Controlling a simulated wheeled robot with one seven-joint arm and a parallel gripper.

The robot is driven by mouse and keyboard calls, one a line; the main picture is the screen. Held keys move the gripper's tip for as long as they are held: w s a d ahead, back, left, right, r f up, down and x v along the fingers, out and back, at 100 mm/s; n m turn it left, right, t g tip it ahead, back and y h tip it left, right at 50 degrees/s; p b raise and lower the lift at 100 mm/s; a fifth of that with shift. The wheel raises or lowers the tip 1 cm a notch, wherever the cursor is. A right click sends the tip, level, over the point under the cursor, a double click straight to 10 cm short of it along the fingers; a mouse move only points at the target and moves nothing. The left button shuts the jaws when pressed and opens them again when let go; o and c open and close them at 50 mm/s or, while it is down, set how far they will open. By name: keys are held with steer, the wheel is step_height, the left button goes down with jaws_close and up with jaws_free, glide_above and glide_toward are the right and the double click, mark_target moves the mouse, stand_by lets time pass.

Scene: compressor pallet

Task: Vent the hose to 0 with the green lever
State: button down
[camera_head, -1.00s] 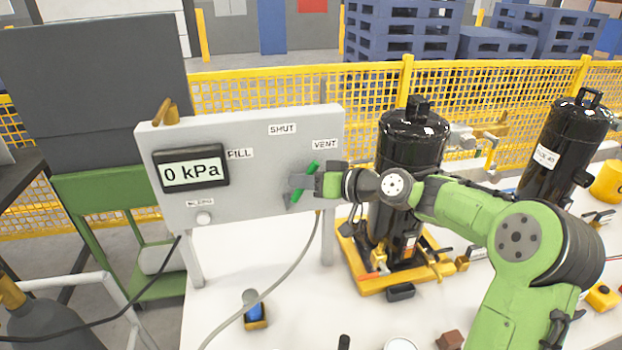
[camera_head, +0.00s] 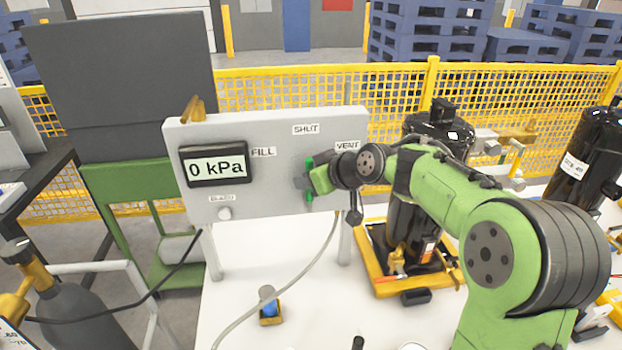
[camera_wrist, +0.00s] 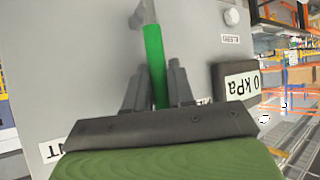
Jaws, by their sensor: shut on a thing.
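The grey panel (camera_head: 270,185) has a display (camera_head: 215,164) that reads 0 kPa. It carries the labels FILL (camera_head: 263,152), SHUT (camera_head: 306,129) and VENT (camera_head: 347,145). The green lever (camera_head: 309,165) stands close to upright, its upper end toward the SHUT label. My gripper (camera_head: 304,183) is at the panel, shut on the green lever. In the wrist view the lever (camera_wrist: 154,55) runs between the two dark fingers (camera_wrist: 157,80). The fingers and my wrist hide part of the lever in the head view.
A grey hose (camera_head: 290,275) hangs from the panel down to the white table (camera_head: 330,305). A black compressor (camera_head: 408,215) in a yellow frame (camera_head: 376,280) stands right of the panel, partly behind my arm. A yellow mesh fence (camera_head: 290,90) runs behind.

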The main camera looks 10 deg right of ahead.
steer(key=shift+f, duration=0.1)
steer(key=c, duration=1.3)
jaws_free()
steer(key=shift+c, duration=0.2)
steer(key=p+v, duration=0.3)
steer(key=v, duration=1.2)
steer(key=shift+s, duration=0.35)
steer(key=shift+d, duration=0.15)
steer(key=s+a+f+m+g+h+p, duration=0.1)
steer(key=s+a+m+h+p, duration=0.1)
steer(key=s, duration=0.5)
steer(key=s+a+f+m+g+h+p, duration=0.1)
steer(key=s+a+m+h+p, duration=0.15)
steer(key=s, duration=0.45)
steer(key=s+d+f+m+h, duration=0.1)
steer(key=s, duration=0.4)
steer(key=s+d+f+m+g, duration=0.1)
steer(key=s+d+f, duration=0.1)
steer(key=s, duration=0.3)
steer(key=shift+s+d+g+h, duration=0.3)
steer(key=shift+d+h, duration=0.05)
